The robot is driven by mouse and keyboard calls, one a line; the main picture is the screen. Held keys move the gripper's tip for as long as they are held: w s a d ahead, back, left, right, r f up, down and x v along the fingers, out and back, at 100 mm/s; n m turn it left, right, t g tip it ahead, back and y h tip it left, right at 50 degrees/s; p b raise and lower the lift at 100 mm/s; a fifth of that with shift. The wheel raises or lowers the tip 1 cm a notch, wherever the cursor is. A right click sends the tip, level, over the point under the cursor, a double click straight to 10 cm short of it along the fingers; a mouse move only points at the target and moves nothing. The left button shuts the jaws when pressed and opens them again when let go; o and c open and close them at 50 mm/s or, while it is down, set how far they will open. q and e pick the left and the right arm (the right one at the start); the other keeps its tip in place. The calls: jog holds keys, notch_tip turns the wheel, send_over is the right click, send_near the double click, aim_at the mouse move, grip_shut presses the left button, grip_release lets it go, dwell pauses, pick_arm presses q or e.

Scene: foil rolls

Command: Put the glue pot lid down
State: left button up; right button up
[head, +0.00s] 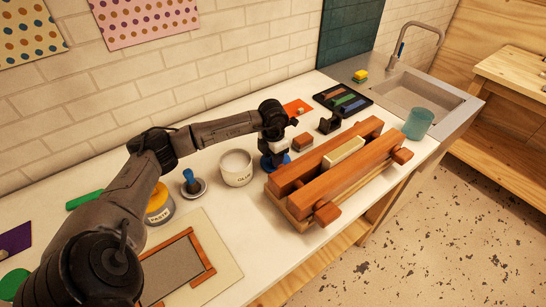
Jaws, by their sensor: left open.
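The white glue pot (237,174), marked GLUE, stands open on the white worktop near the middle of the head view. My left gripper (275,155) points down just right of the pot, left of the wooden press. It is open. A blue round piece (286,159) shows low beside and under its fingers; it looks like the pot's lid, mostly hidden by the gripper, and I cannot tell whether the fingers touch it. My right gripper does not show.
A wooden press (335,186) stands right of the gripper. A grey disc with a blue handle (191,183) and a yellow-lidded jar (159,206) stand left of the pot. A framed board (219,248) lies in front. Small blocks (303,142) lie behind the press.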

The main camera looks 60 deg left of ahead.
pick_arm(q)
notch_tip(320, 180, up, 12)
jog(key=p, duration=0.1)
jog(key=shift+f+p, duration=0.2)
jog(key=shift+p, duration=0.15)
dwell(0.6)
